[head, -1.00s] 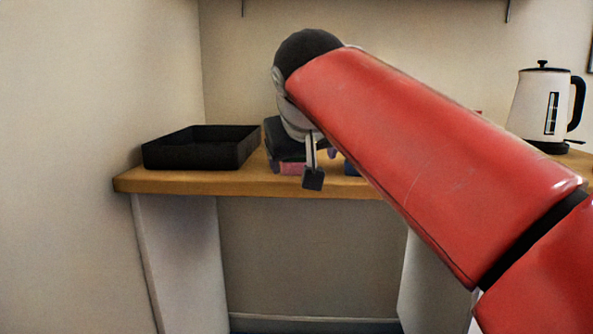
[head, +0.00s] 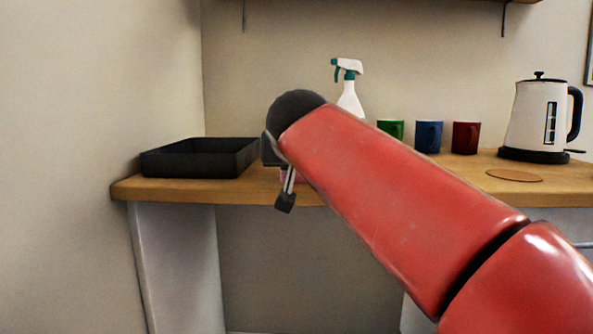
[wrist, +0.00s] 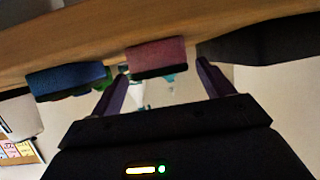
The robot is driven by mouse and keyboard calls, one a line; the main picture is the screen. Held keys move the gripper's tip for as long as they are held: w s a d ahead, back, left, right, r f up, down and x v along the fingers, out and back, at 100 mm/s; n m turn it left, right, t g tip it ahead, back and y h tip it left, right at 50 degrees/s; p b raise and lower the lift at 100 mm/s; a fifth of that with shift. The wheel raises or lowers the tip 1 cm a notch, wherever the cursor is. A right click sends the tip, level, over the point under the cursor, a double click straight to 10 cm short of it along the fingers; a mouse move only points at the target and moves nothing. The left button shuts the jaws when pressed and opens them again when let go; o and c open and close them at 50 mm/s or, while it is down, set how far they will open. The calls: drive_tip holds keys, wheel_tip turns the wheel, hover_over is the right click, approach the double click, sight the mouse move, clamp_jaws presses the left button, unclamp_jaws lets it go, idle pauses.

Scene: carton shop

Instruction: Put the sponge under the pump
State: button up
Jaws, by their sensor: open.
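A pink sponge-like block with a dark layer (wrist: 157,57) lies at the counter's front edge. In the wrist view, which is upside down, it appears between and just beyond my fingertips. My gripper (wrist: 162,76) is open and empty. A blue block (wrist: 66,79) lies beside the pink one. In the head view my gripper (head: 286,200) hangs at the counter's front edge. It hides most of the pink block, and my arm hides the blue one. A white spray bottle with a teal trigger (head: 350,98) stands behind my arm. I see no other pump clearly.
A black tray (head: 200,160) sits at the counter's left end, near the side wall. Green (head: 391,129), blue (head: 428,136) and red (head: 466,137) mugs stand at the back. A kettle (head: 535,115) and a round brown mat (head: 514,176) are at right. A shelf hangs above.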

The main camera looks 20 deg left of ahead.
drive_tip(key=x, duration=0.4)
drive_tip(key=shift+a+f, duration=0.15)
drive_tip(key=shift+f, duration=0.1)
drive_tip(key=c, duration=1.1)
